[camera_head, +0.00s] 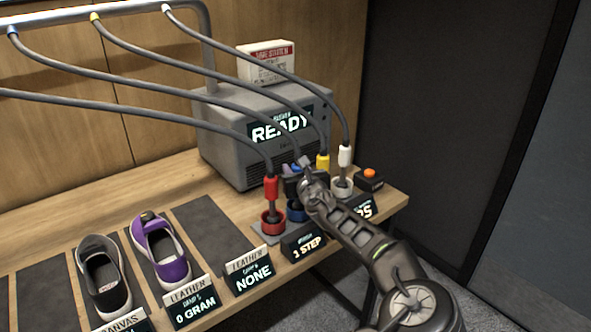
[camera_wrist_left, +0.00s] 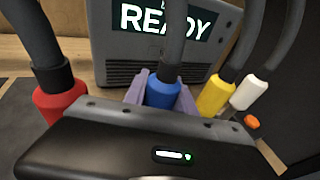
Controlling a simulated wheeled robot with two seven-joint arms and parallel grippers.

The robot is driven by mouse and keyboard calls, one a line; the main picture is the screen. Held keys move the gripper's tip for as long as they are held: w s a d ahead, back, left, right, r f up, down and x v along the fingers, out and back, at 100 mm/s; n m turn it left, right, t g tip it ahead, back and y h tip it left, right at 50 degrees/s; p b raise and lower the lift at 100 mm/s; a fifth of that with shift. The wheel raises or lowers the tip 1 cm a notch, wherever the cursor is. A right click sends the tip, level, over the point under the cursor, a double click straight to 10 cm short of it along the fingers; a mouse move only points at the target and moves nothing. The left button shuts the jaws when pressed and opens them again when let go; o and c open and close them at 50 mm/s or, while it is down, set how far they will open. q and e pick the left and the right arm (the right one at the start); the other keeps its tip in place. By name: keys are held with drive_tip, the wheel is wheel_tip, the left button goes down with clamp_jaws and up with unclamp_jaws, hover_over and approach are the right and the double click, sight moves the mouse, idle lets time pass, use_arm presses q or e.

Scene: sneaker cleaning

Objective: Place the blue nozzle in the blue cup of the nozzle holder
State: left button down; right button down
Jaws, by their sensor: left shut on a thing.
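The blue nozzle (camera_head: 295,168) hangs on its grey hose, and my left gripper (camera_head: 303,171) is shut on it. In the left wrist view the blue nozzle (camera_wrist_left: 162,93) sits between the two purple-grey fingers. The blue cup (camera_head: 296,212) of the nozzle holder (camera_head: 258,237) is below the gripper, partly hidden by my arm. The nozzle's lower end is hidden, so I cannot tell whether it is inside the cup. My right gripper is not in view.
The red nozzle (camera_head: 271,187) stands in the red cup (camera_head: 272,222) at left. The yellow nozzle (camera_head: 322,163) and white nozzle (camera_head: 345,156) are at right, near an orange button (camera_head: 370,173). The grey machine (camera_head: 225,140) is behind; shoes (camera_head: 162,250) are at left.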

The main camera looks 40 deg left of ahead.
use_arm(q)
drive_tip(key=shift+f, duration=0.15)
drive_tip(key=c, duration=1)
unclamp_jaws()
drive_tip(key=shift+c, duration=0.2)
drive_tip(key=shift+r, duration=0.2)
drive_tip(key=shift+s+d, duration=0.1)
drive_tip(key=shift+d, duration=0.1)
drive_tip(key=b+v, duration=0.1)
drive_tip(key=v, duration=1)
drive_tip(key=shift+s+d, duration=0.2)
drive_tip(key=shift+s, duration=0.05)
drive_tip(key=shift+r, duration=0.1)
